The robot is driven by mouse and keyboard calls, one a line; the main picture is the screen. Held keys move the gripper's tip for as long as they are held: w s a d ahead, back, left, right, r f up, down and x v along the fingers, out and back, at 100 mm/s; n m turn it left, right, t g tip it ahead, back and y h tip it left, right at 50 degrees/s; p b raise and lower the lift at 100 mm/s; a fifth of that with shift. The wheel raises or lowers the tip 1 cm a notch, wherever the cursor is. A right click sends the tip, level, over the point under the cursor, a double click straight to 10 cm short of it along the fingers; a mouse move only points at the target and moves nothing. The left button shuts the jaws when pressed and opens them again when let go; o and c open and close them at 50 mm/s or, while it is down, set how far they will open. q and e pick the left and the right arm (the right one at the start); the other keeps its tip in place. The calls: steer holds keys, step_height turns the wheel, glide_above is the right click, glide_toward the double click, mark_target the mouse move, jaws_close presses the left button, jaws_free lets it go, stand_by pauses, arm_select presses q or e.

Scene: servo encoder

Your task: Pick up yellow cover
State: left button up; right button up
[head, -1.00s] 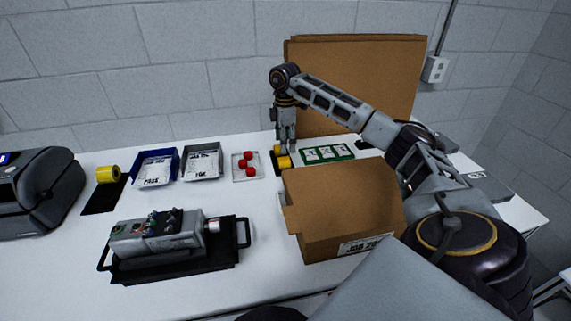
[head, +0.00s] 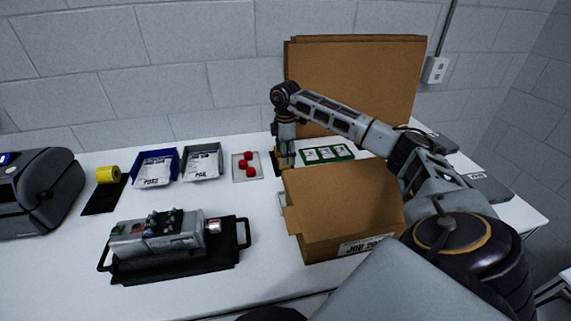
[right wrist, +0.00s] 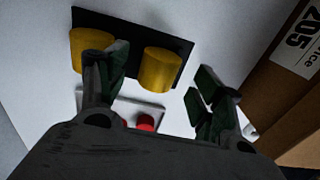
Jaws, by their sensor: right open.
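Two yellow covers stand on a black pad in the right wrist view. One yellow cover (right wrist: 161,69) lies ahead of the space between my right gripper's fingers, and the other yellow cover (right wrist: 92,47) is partly hidden behind the left finger. My right gripper (right wrist: 160,92) is open, with nothing held between its fingers. In the head view, my right gripper (head: 285,158) points down over the covers at the back of the table and largely hides them. My left gripper is not in view.
An open cardboard box (head: 335,215) stands just in front of the right gripper. A white tray with red caps (head: 247,168) lies to its left and a green-framed board (head: 327,154) to its right. A tall cardboard panel (head: 355,80) stands behind.

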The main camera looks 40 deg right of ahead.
step_height(320, 180, down, 2)
steer(key=shift+f, duration=0.7)
steer(key=c, duration=0.7)
steer(key=shift+c, duration=0.4)
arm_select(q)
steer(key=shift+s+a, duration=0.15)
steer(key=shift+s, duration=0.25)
